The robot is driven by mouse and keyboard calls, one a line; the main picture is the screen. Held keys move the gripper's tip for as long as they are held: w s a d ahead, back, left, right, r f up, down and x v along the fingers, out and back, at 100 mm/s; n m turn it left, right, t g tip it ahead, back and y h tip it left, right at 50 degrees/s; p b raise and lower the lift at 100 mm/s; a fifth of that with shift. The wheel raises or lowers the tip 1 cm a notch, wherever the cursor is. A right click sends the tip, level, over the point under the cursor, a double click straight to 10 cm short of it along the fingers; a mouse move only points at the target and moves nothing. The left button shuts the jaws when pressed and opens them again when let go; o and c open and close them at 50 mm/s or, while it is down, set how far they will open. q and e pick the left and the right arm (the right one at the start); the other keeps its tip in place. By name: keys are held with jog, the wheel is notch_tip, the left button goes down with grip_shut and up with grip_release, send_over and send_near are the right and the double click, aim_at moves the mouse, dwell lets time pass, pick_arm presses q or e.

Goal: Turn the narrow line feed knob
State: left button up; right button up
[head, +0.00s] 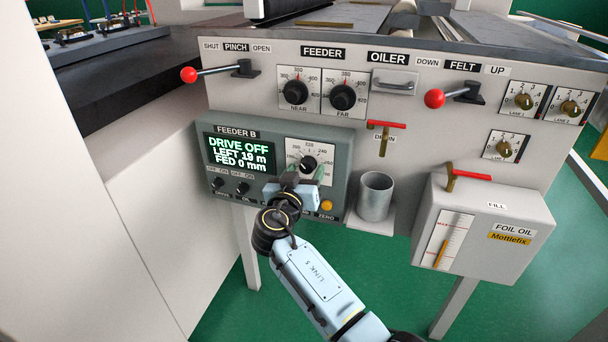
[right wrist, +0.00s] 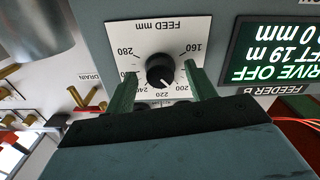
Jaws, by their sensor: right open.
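The feed knob (head: 308,163) is a small black round knob on a white dial plate at the right side of the grey Feeder B box. The right wrist view shows the knob (right wrist: 160,71) upside down, under the label FEED mm, with a scale from 160 to 280. My right gripper (head: 305,174) is open at the dial. In the wrist view its two green fingers (right wrist: 160,76) stand one on each side of the knob, with a gap to it on both sides. The Feeder B display (head: 239,155) reads DRIVE OFF, LEFT 19 m, FED 0 mm. My left gripper is not in view.
Two larger knobs, NEAR (head: 295,93) and FAR (head: 343,97), sit above the box. A red drain lever (head: 386,126) and a metal cup (head: 375,197) are to the right. Small switches (head: 242,188) and a yellow ZERO button (head: 327,206) lie low on the box.

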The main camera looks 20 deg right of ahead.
jog(key=c, duration=1)
jog(key=shift+o, duration=0.2)
jog(key=shift+n, duration=0.3)
jog(key=n, duration=0.2)
jog(key=shift+n, duration=0.4)
jog(key=n+p, duration=0.1)
jog(key=n, duration=0.3)
jog(key=shift+d+r+n+p, duration=0.1)
jog(key=shift+n+p, duration=0.3)
jog(key=shift+n, duration=0.2)
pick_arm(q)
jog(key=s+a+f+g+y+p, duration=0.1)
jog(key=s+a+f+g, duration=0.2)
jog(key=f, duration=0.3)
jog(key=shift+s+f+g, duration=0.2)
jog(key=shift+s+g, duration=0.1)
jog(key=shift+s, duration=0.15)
pick_arm(e)
jog(key=shift+n, duration=1.7)
